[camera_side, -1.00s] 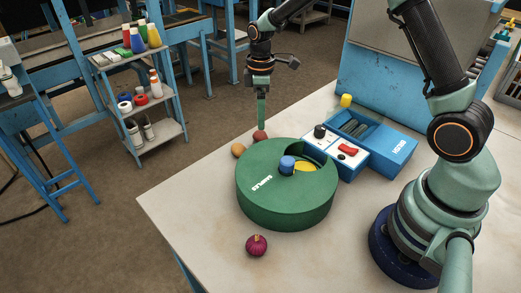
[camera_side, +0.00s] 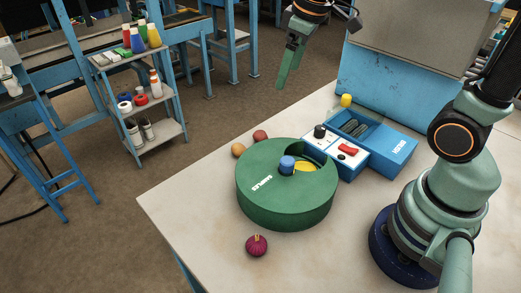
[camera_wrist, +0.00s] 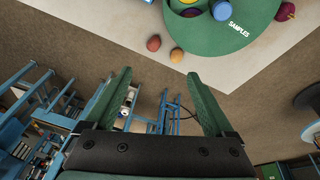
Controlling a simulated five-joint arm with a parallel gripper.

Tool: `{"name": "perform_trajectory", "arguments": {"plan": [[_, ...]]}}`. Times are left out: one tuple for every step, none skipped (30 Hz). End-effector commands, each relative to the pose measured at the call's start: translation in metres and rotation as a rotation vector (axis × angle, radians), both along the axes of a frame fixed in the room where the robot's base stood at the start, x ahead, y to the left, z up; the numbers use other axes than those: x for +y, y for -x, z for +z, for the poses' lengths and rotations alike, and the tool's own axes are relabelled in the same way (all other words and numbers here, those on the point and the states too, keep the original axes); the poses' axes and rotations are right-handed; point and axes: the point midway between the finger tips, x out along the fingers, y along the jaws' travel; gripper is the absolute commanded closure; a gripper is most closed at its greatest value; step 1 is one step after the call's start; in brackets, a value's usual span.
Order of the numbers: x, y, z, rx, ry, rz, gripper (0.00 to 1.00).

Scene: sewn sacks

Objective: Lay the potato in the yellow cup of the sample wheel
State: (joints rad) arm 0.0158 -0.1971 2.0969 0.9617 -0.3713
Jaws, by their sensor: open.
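Two small round items lie on the table behind the green sample wheel (camera_side: 285,205): a tan-orange one (camera_side: 238,150) and a reddish-brown one (camera_side: 260,135). I cannot tell for sure which is the potato. In the wrist view the tan-orange one (camera_wrist: 177,55) and the reddish one (camera_wrist: 153,43) lie apart near the table edge. The yellow cup (camera_side: 306,167) shows through the wheel's top opening, beside the blue knob (camera_side: 287,163). My gripper (camera_side: 280,87) is open and empty, raised above and beyond the table; its spread fingers show in the wrist view (camera_wrist: 158,75).
A purple bulb-shaped item (camera_side: 256,246) lies in front of the wheel. A blue-and-white control box (camera_side: 375,145) with a red switch stands right of it, with a yellow item (camera_side: 346,100) behind. The table's front left (camera_side: 195,205) is clear.

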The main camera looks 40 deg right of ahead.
Motion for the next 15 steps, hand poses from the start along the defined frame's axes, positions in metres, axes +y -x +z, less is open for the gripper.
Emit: {"name": "perform_trajectory", "arguments": {"plan": [[0.001, 0.013, 0.007, -0.035, -0.014, -0.043, 0.12], [0.002, 0.02, 0.009, -0.052, -0.022, -0.07, 0.12], [0.002, 0.029, 0.012, -0.075, -0.036, -0.105, 0.12], [0.003, 0.036, 0.013, -0.093, -0.046, -0.131, 0.12], [0.003, 0.042, 0.014, -0.108, -0.055, -0.156, 0.12], [0.004, 0.05, 0.014, -0.127, -0.069, -0.188, 0.12], [0.004, 0.055, 0.014, -0.14, -0.078, -0.209, 0.12], [0.004, 0.06, 0.014, -0.152, -0.088, -0.229, 0.12], [0.005, 0.065, 0.013, -0.167, -0.099, -0.253, 0.12], [0.005, 0.069, 0.012, -0.176, -0.107, -0.268, 0.12], [0.005, 0.072, 0.012, -0.185, -0.114, -0.283, 0.12], [0.005, 0.075, 0.011, -0.194, -0.122, -0.297, 0.12], [0.006, 0.077, 0.011, -0.2, -0.127, -0.307, 0.12], [0.006, 0.078, 0.01, -0.204, -0.131, -0.315, 0.13], [0.006, 0.08, 0.01, -0.208, -0.135, -0.322, 0.13]]}}
